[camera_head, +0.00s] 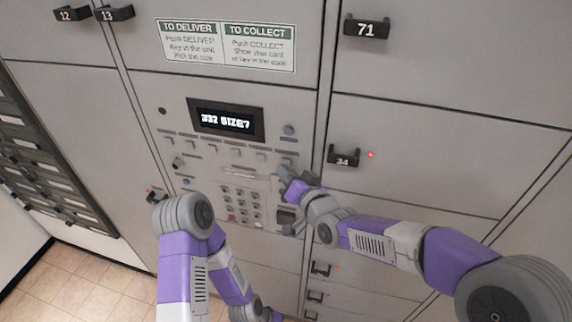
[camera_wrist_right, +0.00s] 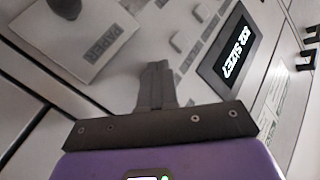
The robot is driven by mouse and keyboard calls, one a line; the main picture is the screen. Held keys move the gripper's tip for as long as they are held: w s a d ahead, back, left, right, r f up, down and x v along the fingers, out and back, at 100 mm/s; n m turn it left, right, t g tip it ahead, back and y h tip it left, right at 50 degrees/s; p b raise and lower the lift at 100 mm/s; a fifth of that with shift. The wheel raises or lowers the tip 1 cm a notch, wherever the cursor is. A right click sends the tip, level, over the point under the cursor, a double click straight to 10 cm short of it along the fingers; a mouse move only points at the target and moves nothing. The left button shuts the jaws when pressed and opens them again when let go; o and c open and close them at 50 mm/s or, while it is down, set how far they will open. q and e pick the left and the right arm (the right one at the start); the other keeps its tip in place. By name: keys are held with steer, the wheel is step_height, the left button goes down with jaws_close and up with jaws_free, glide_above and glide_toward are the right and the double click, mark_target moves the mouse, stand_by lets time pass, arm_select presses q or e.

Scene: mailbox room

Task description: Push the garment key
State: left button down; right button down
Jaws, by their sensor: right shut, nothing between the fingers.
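The light grey control panel (camera_head: 187,155) has a dark display (camera_head: 226,120) reading "332 SIZE?". Rows of small pale keys sit below the display, but their labels are too small to read, so I cannot tell which is the garment key. My right gripper (camera_head: 283,173) is shut and empty, close to the panel at the right of the key rows. In the right wrist view its closed dark fingertips (camera_wrist_right: 155,72) point at the panel, near a pale square key (camera_wrist_right: 181,41). I cannot tell whether they touch. My left arm hangs low, its gripper out of view.
A number keypad (camera_head: 241,205) lies below the keys. An instruction label (camera_head: 226,45) is above the display. Locker doors with dark handles, such as 71 (camera_head: 366,27) and 34 (camera_head: 343,157), flank the panel. The right wrist view shows a plate labelled "PAPER" (camera_wrist_right: 103,40).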

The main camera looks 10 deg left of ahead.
steer(key=shift+w, duration=0.4)
stand_by(0.7)
steer(key=shift+s+b, duration=0.1)
steer(key=shift+b, duration=0.2)
steer(key=shift+s+r+b, duration=0.1)
steer(key=shift+s+b, duration=0.45)
steer(key=shift+s, duration=0.15)
steer(key=shift+s+a+b, duration=0.1)
steer(key=shift+s+b, duration=1.05)
steer(key=shift+s, duration=1.4)
